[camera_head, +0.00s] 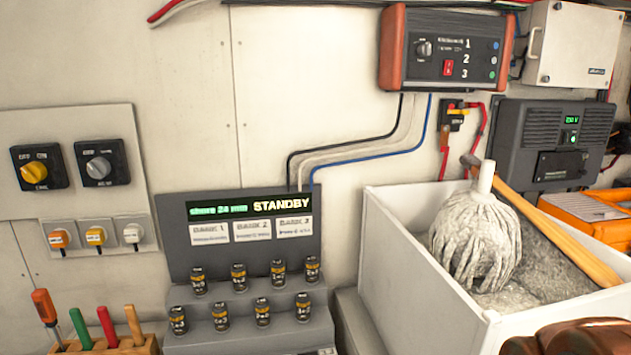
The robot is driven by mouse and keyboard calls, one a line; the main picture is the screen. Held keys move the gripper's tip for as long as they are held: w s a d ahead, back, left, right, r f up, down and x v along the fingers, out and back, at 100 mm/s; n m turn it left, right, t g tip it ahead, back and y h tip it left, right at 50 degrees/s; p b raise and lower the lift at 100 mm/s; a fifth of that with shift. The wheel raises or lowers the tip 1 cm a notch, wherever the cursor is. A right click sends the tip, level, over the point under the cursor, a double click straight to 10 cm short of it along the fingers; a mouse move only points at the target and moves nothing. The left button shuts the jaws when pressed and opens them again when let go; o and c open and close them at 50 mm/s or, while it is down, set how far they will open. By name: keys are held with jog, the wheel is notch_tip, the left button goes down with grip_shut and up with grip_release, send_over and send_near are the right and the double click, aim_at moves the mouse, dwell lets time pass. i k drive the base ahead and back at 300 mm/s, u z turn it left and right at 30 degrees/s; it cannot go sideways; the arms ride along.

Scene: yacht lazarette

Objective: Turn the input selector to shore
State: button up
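Two rotary switches sit side by side on a pale wall panel at the left. One has a yellow knob (33,172) on a black plate, with what looks like OFF and ON above it. The other has a grey knob (99,168) on a black plate, and its small labels are too blurred to read for sure. My gripper is not in view.
A grey console (183,262) reads STANDBY, with several small cylinders on its steps. Three sockets with plugs (95,237) are below the switches. A wooden tool rack (105,347) stands lower left. A white bin (405,262) with a mop (475,240) fills the right.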

aim_at(99, 168)
jog(key=u, duration=1.6)
jog(key=k, duration=0.55)
jog(key=u, duration=0.85)
jog(key=i, duration=1.55)
jog(key=u, duration=0.35)
